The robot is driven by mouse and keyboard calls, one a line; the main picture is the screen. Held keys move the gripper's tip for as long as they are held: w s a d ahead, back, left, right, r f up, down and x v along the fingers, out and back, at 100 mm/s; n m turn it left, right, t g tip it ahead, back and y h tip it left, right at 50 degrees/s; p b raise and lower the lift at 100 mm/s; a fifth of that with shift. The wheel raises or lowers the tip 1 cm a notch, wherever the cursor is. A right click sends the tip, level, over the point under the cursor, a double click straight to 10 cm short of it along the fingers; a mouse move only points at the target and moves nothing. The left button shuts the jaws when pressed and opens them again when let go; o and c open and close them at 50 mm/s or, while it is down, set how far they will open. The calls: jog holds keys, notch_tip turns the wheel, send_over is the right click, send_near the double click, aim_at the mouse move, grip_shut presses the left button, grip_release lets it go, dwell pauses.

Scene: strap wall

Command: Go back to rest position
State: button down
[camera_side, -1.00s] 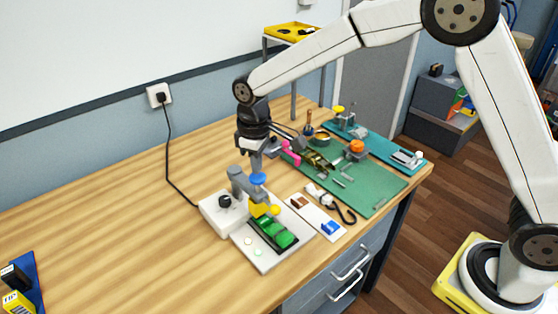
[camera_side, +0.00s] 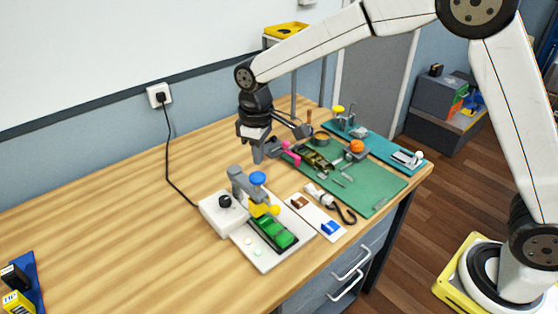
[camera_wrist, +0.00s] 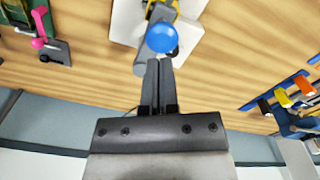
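My gripper (camera_side: 259,155) hangs over the bench, above and slightly behind the small grey press (camera_side: 240,186) in the side view. The press has a blue ball knob (camera_side: 258,178) and a yellow part below it. In the wrist view, my gripper's two fingers (camera_wrist: 159,66) lie close together, with nothing visible between them. The blue ball knob (camera_wrist: 160,38) shows just past the fingertips there; in the side view a gap separates them. A green block (camera_side: 273,232) lies in a dark holder in front of the press.
A green mat (camera_side: 370,190) with a pink-handled clamp (camera_side: 291,158) and several small parts lies to the right. A white card (camera_side: 313,218) holds small items. A yellow-topped stand (camera_side: 286,30) rises at the back. The bench's left (camera_side: 110,215) is mostly clear.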

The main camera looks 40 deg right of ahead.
jog(key=s+d+f+m+t, duration=0.1)
jog(key=s+d+f+m, duration=0.1)
jog(key=s+d, duration=0.4)
jog(key=s+d+f+m+t, duration=0.1)
jog(key=s+d+f+m, duration=0.1)
jog(key=s+d, duration=0.5)
jog(key=s+m, duration=0.1)
jog(key=s, duration=0.5)
jog(key=shift+d+f+m+t, duration=0.3)
jog(key=shift+m, duration=0.1)
jog(key=c, duration=1.3)
grip_release()
